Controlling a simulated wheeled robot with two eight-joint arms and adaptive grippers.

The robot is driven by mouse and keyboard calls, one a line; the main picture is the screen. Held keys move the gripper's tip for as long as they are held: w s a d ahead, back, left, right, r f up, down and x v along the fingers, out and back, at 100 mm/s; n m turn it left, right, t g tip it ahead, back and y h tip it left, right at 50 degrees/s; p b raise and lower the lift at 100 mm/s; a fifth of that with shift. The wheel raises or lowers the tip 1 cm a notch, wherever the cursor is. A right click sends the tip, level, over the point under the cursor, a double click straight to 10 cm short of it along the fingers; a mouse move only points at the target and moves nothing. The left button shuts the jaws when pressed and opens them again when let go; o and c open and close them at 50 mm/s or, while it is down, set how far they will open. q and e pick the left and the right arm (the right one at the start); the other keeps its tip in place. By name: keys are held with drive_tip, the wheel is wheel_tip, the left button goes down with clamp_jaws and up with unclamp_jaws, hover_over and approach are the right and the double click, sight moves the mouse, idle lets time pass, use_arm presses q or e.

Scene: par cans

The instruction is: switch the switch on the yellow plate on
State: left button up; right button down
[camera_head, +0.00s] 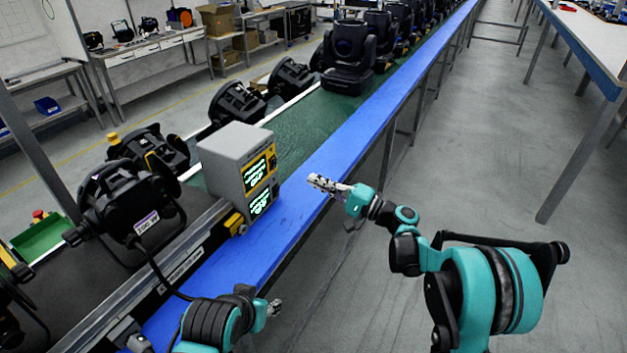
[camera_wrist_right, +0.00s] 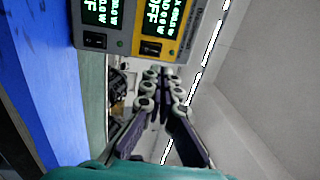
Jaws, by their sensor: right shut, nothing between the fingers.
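A grey box (camera_head: 222,150) stands on the line, with two display panels on its face. The upper panel in the head view is the yellow plate (camera_head: 258,172); in the right wrist view the yellow plate (camera_wrist_right: 172,47) is at the top centre, with a black rocker switch (camera_wrist_right: 151,47) and a green display that appears to read OFF. My right gripper (camera_head: 317,182) is right of the box, apart from it, with fingers closed and empty; its fingers (camera_wrist_right: 162,75) show just below the plate in the wrist view. My left gripper (camera_head: 273,308) is low in the head view, its fingers too small to judge.
A grey plate (camera_wrist_right: 97,58) with its own switch (camera_wrist_right: 95,40) and lit display sits beside the yellow plate. A blue rail (camera_head: 300,215) runs along the line. Black stage lights (camera_head: 125,200) stand left and behind. The floor on the right is clear up to another table (camera_head: 590,45).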

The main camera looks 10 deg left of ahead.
sight(273, 160)
drive_tip(key=b+x, duration=0.2)
drive_tip(key=x, duration=0.9)
drive_tip(key=shift+a, duration=0.2)
drive_tip(key=shift+r, duration=0.1)
